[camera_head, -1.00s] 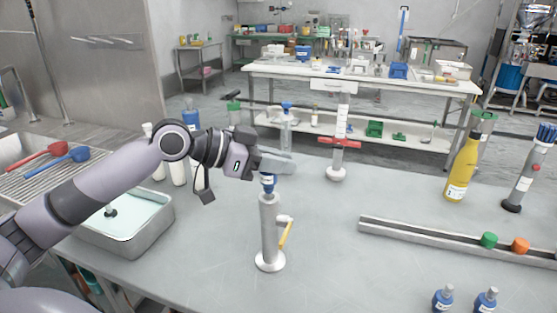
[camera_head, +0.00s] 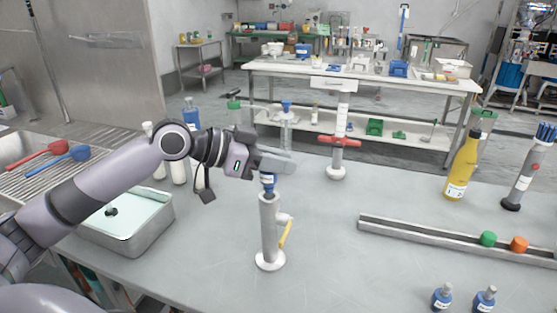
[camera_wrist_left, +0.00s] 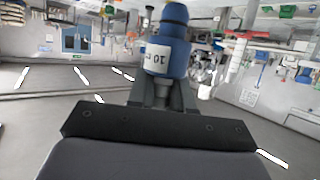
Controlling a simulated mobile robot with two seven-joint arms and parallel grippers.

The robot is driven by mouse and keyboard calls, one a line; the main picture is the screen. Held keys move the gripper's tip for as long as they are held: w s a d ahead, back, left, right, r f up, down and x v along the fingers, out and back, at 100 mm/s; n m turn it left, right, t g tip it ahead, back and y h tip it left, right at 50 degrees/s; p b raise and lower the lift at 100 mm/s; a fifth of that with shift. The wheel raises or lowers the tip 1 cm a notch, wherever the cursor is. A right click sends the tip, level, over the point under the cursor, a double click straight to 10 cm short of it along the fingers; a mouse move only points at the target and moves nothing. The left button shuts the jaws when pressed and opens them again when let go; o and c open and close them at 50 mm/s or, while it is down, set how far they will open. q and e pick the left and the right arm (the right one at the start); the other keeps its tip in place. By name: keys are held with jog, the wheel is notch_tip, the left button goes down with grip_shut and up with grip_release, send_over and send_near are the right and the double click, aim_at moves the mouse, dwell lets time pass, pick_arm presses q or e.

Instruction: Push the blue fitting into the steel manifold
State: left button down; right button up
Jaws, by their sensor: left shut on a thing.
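The steel manifold (camera_head: 270,235) is an upright grey post on a round white base, with a side outlet and a yellow lever. My left gripper (camera_head: 270,170) is above its top. The gripper is shut on a blue fitting (camera_head: 268,183), which shows at the top opening of the post. In the left wrist view the blue fitting (camera_wrist_left: 168,50) with a white label marked 10 sits between the fingers (camera_wrist_left: 163,92). Whether its lower end is inside the post or only on top of it I cannot tell. My right gripper is not in view.
Two more blue fittings (camera_head: 442,298) stand at the front right. A metal rail (camera_head: 430,237) holds a green cap (camera_head: 488,239) and an orange cap (camera_head: 519,244). A steel basin (camera_head: 130,235) stands left. A yellow bottle (camera_head: 461,170) stands at the right. The table between post and rail is clear.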

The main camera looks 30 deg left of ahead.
pick_arm(q)
jog(key=shift+p, duration=0.4)
dwell(0.5)
jog(key=shift+f+b, duration=0.95)
jog(key=shift+f, duration=0.6)
jog(key=shift+f, duration=0.35)
jog(key=c, duration=0.9)
grip_release()
jog(key=shift+c, duration=0.2)
jog(key=shift+r, duration=0.1)
jog(key=shift+b+v, duration=1)
jog(key=shift+v, duration=0.95)
jog(key=shift+b+v, duration=0.55)
jog(key=shift+v, duration=1.05)
